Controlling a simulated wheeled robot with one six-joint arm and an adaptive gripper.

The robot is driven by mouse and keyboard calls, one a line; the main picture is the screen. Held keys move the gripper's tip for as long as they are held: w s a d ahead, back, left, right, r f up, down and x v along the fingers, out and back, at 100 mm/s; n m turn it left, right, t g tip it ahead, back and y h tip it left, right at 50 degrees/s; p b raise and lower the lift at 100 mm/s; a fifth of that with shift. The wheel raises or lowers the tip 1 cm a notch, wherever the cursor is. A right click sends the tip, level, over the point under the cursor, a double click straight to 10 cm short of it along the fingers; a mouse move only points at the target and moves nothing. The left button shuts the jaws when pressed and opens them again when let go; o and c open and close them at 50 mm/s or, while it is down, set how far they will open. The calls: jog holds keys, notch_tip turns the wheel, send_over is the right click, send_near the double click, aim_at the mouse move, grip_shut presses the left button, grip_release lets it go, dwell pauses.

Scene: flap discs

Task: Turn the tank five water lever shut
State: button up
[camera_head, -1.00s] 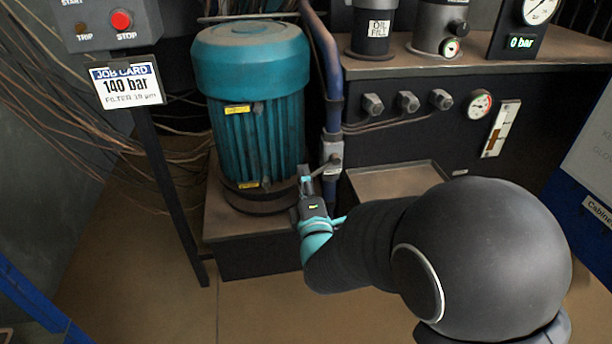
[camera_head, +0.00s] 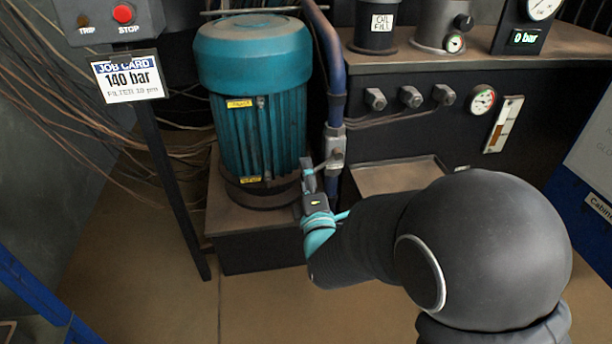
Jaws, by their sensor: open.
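A grey metal valve block (camera_head: 335,147) sits on the upright blue pipe (camera_head: 331,70), right of the teal motor. A thin lever-like part seems to reach left from it, but it is too small to tell its angle. No label reading tank five or water shows. My gripper (camera_head: 308,170) is open, just left of and below the valve block, in front of the motor's lower right side. I cannot tell whether its fingers touch or surround the lever. My arm enters from the lower right.
The teal motor (camera_head: 254,100) stands close behind my gripper. A job card (camera_head: 127,79) reads 140 bar, on a post with a TRIP and STOP box (camera_head: 108,18). Several grey knobs (camera_head: 410,97) and gauges line the dark cabinet. A shallow tray (camera_head: 395,176) lies right of the pipe. The front floor is clear.

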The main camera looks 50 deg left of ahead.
jog(key=v, duration=1.2)
dwell(0.4)
